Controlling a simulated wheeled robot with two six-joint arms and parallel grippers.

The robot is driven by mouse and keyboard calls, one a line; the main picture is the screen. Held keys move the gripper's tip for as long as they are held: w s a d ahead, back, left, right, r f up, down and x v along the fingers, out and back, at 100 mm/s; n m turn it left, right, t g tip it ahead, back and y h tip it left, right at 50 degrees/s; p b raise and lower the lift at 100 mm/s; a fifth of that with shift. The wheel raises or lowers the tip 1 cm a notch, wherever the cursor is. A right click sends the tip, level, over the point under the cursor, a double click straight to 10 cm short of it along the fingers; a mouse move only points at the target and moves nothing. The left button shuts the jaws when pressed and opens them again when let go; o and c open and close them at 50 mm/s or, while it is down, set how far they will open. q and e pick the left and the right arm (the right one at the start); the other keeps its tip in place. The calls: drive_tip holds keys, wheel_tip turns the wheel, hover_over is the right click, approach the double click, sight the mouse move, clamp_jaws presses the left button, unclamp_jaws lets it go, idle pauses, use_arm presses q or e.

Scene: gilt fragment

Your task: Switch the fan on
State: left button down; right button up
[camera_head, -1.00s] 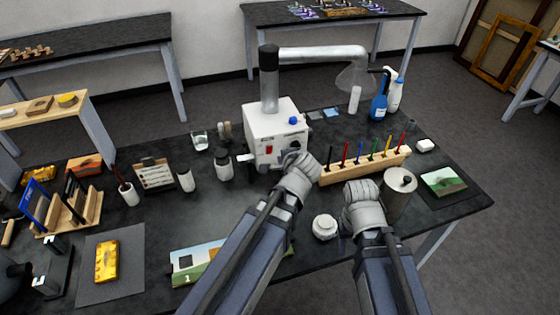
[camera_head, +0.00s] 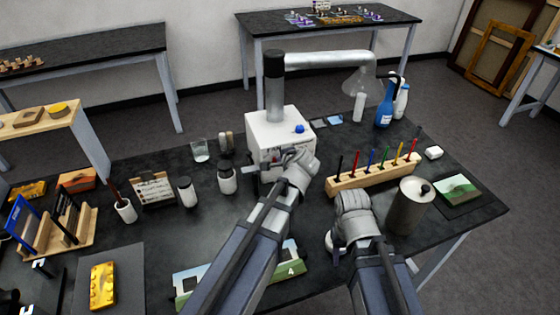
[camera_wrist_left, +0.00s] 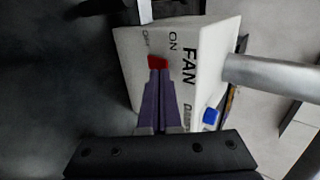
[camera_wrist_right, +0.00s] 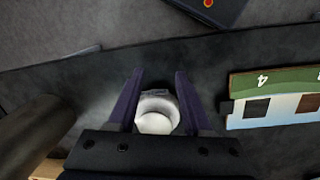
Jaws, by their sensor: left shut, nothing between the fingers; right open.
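The white fan box (camera_head: 270,135) stands at the back of the black table, with a metal duct rising from it. In the left wrist view its face (camera_wrist_left: 130,60) reads FAN, ON and OFF. The red switch (camera_wrist_left: 158,61) sits below these ON and OFF labels in that picture. My left gripper (camera_wrist_left: 160,72) is shut and empty, its tips at the switch, touching or nearly so. In the head view the gripper hides the switch. My right gripper (camera_wrist_right: 160,78) is open, its fingers either side of a small white round pot (camera_wrist_right: 157,115).
A blue knob (camera_wrist_left: 210,116) is on the same box. A wooden rack of coloured tools (camera_head: 372,176) and a grey canister (camera_head: 408,210) stand to the right. Pale bottles (camera_head: 227,180) stand left of the box. A landscape strip (camera_wrist_right: 275,97) lies near the pot.

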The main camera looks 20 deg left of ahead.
wheel_tip(320, 180, up, 2)
drive_tip(key=shift+r+p, duration=0.2)
drive_tip(key=shift+p, duration=0.9)
drive_tip(key=shift+f, duration=0.25)
use_arm(q)
drive_tip(key=shift+w+a+r+g+h, duration=0.2)
drive_tip(key=shift+w+a+g+h, duration=0.1)
drive_tip(key=shift+w+g, duration=0.15)
use_arm(e)
drive_tip(key=shift+r, duration=0.1)
use_arm(q)
drive_tip(key=shift+r+p, duration=0.6)
drive_tip(key=shift+r, duration=0.25)
use_arm(e)
drive_tip(key=shift+r, duration=0.75)
use_arm(q)
drive_tip(key=shift+s, duration=0.1)
